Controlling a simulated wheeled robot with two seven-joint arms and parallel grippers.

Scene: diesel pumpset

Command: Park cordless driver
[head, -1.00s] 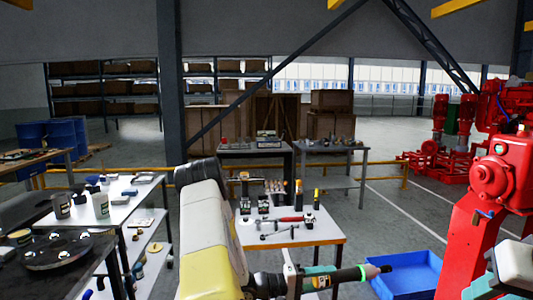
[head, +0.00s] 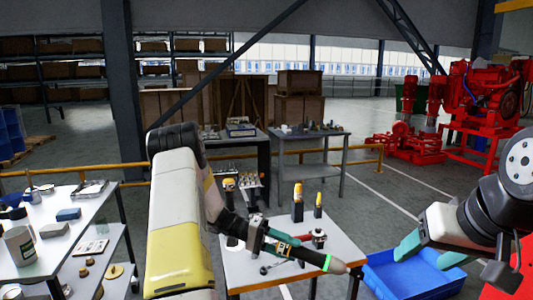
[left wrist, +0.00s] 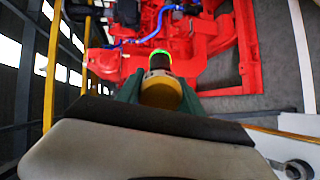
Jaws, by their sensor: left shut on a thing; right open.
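My left gripper (head: 300,250) is shut on a slim cylindrical tool (head: 335,264) with a dark tip and a bright green ring, which I take for the cordless driver. It lies nearly level, tip to the right and slightly down, in front of the white workbench top (head: 236,272). In the left wrist view the tool (left wrist: 160,92) shows a yellow-brown body between the green fingers, with the green ring beyond. My right gripper (head: 428,250) is open and empty, over the blue bin.
Two yellow-and-black upright tools (head: 297,203) stand at the bench's back. A black-and-red item (head: 318,239) stands close behind the held tool. A blue bin (head: 385,280) is right of the bench. A cluttered side table (head: 50,262) stands left. Red machinery (head: 490,100) is far right.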

